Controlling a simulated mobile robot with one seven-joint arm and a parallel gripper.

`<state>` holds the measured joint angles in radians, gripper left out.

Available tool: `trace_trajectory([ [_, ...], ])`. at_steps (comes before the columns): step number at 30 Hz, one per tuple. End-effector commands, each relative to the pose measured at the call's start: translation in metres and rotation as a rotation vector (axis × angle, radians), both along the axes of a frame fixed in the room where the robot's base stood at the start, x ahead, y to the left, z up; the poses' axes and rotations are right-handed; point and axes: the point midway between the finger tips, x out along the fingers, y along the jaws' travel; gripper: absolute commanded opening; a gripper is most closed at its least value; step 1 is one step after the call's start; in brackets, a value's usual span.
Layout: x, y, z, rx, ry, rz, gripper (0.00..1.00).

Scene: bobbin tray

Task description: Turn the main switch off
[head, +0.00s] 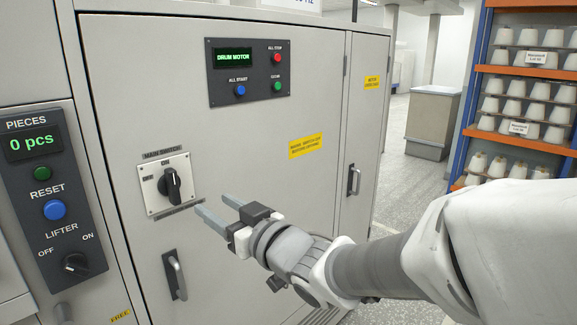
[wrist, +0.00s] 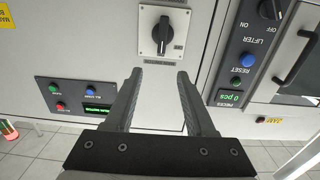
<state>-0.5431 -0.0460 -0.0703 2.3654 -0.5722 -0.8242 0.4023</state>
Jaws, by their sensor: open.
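The main switch (head: 171,184) is a black rotary knob on a white square plate, on the grey cabinet front at left centre in the head view. Its handle stands roughly upright, towards the ON label; OFF is at its left. In the wrist view, which is turned upside down, the knob (wrist: 162,35) is at top centre, beyond the fingertips. My gripper (head: 215,206) is open and empty, to the lower right of the switch in the head view. In the wrist view its two fingers (wrist: 160,73) are apart, roughly in line with the knob and not touching it.
A panel with a DRUM MOTOR display (head: 249,72) is above right of the switch. The PIECES and LIFTER panel (head: 52,195) is at left. A door handle (head: 175,274) sticks out below the switch, another (head: 353,180) to the right. A bobbin rack (head: 520,100) stands far right.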

Motion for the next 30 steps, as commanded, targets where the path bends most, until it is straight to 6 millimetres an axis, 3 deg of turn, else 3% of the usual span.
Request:
trace_trajectory([
  [8,0.008,0.018,0.0,0.009,-0.003,0.018,0.55],
  [30,0.089,0.12,0.001,0.008,-0.004,0.017,0.55],
])
